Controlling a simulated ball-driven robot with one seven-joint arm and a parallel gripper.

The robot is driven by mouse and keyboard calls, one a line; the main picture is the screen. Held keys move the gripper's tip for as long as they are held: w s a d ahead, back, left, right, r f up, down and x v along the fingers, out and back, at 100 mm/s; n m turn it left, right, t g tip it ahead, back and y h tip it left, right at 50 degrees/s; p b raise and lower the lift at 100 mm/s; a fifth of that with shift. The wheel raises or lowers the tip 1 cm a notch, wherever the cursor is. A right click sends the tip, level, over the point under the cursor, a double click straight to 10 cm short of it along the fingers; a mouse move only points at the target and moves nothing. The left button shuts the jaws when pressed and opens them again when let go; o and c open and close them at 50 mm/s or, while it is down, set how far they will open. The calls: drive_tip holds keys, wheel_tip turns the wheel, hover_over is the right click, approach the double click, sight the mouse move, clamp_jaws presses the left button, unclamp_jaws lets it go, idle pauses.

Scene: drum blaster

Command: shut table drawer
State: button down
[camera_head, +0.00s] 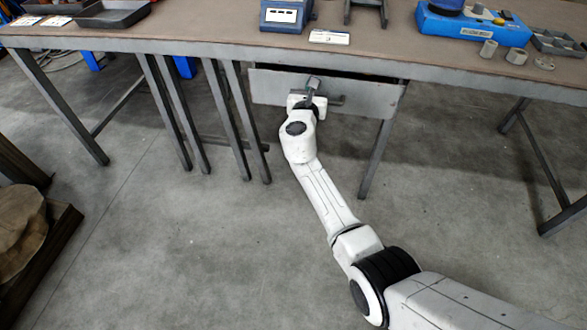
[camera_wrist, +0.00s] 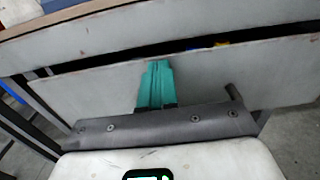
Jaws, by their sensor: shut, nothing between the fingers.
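The table drawer has a plain grey front panel (camera_head: 365,97), under the long worktable's edge in the head view. It is partly open, with a dark gap above the panel. In the wrist view the same drawer front (camera_wrist: 90,90) fills the middle, and the gap runs along its top edge. My gripper (camera_head: 313,82) is in front of the panel's left half. In the wrist view its teal fingers (camera_wrist: 158,66) are shut together and empty, pointing at the panel just below its top edge. I cannot tell whether the tips touch it.
The worktable (camera_head: 215,35) carries a blue device (camera_head: 286,15), a white label card (camera_head: 329,37) and a blue tool block (camera_head: 470,25). Metal legs (camera_head: 228,120) stand left of the drawer, and another (camera_head: 374,160) below its right part. The floor in front is clear.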

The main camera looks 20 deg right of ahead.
drive_tip(key=shift+b+x, duration=1)
drive_tip(key=shift+x, duration=0.9)
drive_tip(key=shift+r, duration=0.25)
